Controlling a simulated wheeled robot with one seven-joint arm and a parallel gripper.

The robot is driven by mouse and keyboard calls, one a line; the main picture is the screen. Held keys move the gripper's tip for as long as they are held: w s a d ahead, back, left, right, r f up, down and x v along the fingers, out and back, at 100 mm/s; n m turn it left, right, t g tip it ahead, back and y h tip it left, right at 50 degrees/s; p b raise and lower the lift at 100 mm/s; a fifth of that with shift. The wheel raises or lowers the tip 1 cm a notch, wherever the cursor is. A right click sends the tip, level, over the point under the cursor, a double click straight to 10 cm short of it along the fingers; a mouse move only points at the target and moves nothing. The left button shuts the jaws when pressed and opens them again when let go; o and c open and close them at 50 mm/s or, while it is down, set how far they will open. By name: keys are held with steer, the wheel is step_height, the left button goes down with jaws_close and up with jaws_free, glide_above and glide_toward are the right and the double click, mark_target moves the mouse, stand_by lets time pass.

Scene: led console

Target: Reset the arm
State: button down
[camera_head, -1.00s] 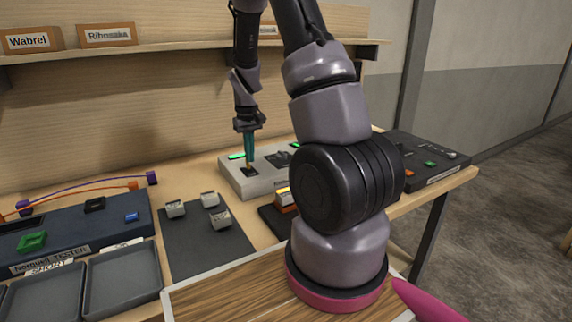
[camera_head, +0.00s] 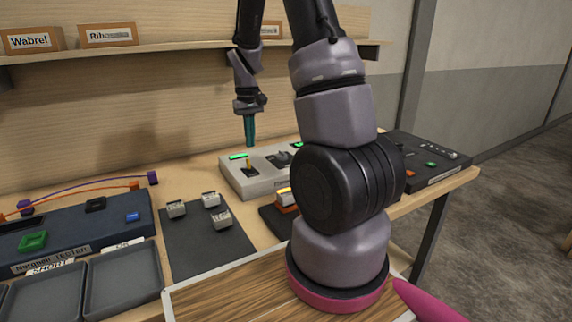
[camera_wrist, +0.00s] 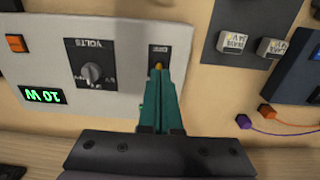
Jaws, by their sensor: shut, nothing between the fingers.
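My gripper (camera_head: 249,143) is shut and empty, its teal fingers pointing down above the light grey console. It also shows in the wrist view (camera_wrist: 158,78), with the fingertips near an orange-tipped toggle switch (camera_wrist: 158,66). In the head view the switch (camera_head: 249,164) stands clear below the fingertips. The grey console (camera_head: 238,185) carries a lit green display (camera_head: 239,156).
A dark mat (camera_head: 190,250) with several small grey blocks lies left of the console. A dark blue tester (camera_head: 80,232) and grey trays (camera_head: 122,280) stand further left. A black panel (camera_head: 425,150) is at the right. A shelf (camera_head: 160,46) runs along the back wall.

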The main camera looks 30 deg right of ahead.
steer(key=s+a+r+m+t+y, duration=0.1)
steer(key=s+a+r+m+t, duration=0.1)
steer(key=s+r, duration=0.8)
steer(key=s+a+r+m+t+y, duration=0.1)
steer(key=s+a+r+t, duration=0.4)
steer(key=s+r, duration=0.6)
step_height(320, 180, up, 3)
steer(key=shift+s+a+f+m, duration=0.1)
steer(key=shift+s+a+m, duration=0.25)
steer(key=shift+m, duration=0.25)
